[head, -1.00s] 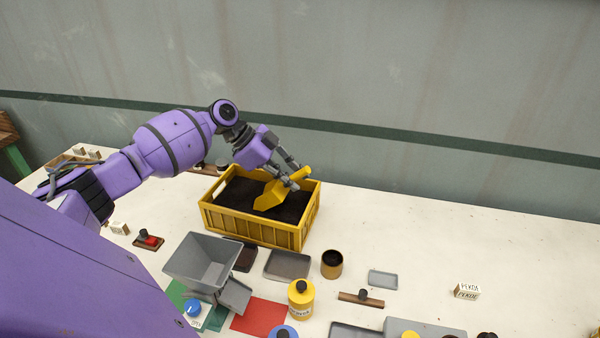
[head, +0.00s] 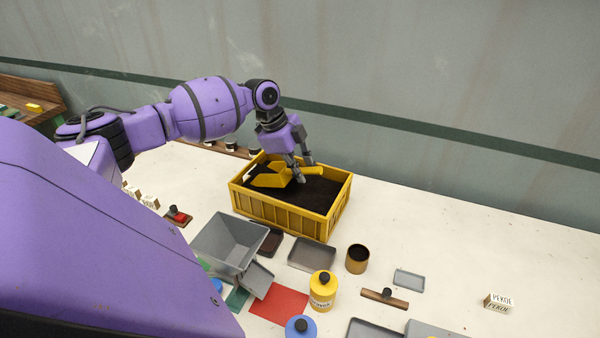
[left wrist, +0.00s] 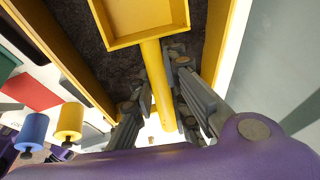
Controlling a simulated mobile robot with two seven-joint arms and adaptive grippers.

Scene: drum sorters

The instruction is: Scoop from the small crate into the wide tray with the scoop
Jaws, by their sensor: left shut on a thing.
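The small crate (head: 290,213) is yellow, ribbed and filled with dark grains (head: 318,192). My left gripper (head: 301,174) is over the crate and shut on the handle of the yellow scoop (head: 268,180). The scoop lies nearly flat over the grains near the crate's back left. In the left wrist view, my gripper (left wrist: 160,100) grips the handle, and the visible part of the scoop's bowl (left wrist: 140,16) looks empty. Whether its lip touches the grains I cannot tell. Several grey trays stand in front, including one (head: 312,254) near the crate; which is the wide tray is unclear.
A grey hopper (head: 228,243) stands front left of the crate. The table to the right of the crate is clear.

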